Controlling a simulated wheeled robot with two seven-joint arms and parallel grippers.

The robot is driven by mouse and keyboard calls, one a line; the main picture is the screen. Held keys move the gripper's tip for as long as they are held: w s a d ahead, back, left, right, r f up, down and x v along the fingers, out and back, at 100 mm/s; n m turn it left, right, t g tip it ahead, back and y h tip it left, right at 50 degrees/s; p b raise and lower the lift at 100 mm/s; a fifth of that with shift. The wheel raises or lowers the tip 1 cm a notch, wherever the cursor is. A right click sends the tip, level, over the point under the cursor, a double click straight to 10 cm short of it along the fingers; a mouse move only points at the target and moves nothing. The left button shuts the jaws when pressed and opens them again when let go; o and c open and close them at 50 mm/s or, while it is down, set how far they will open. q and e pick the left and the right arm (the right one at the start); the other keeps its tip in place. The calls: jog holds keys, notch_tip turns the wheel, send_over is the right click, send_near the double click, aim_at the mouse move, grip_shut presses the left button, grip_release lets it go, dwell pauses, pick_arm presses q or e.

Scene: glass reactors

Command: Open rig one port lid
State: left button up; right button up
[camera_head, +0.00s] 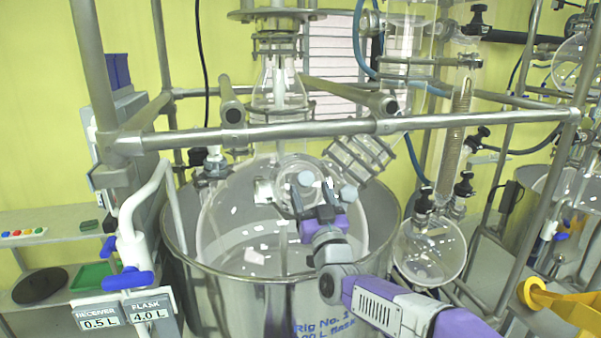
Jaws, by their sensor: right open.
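The rig one vessel is a large round glass flask (225,228) sitting in a steel bath marked "Rig No. 1" (240,295). On its upper front is a round glass port with its lid (293,165), which looks seated on the neck. Pale clamp pieces or knobs (349,194) show around it. My right gripper (312,194) comes from the lower right. It is open, just in front of and below the port lid; whether a finger touches it I cannot tell. The gripper partly hides the port's lower edge. My left gripper is out of view.
A horizontal steel frame bar (270,133) crosses above the port. An angled glass neck (360,158) stands right of it. A small receiver flask (430,250) hangs at the right. A white pipe with blue handles (130,240) and a label panel (125,313) stand at the left.

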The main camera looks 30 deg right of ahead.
aim_at(307, 180)
jog(key=p+x, duration=0.1)
jog(key=x, duration=0.4)
jog(key=shift+w+d+r+p, duration=0.1)
jog(key=shift+r+p, duration=0.05)
jog(key=shift+p, duration=0.15)
jog(key=shift+w, duration=0.1)
grip_shut()
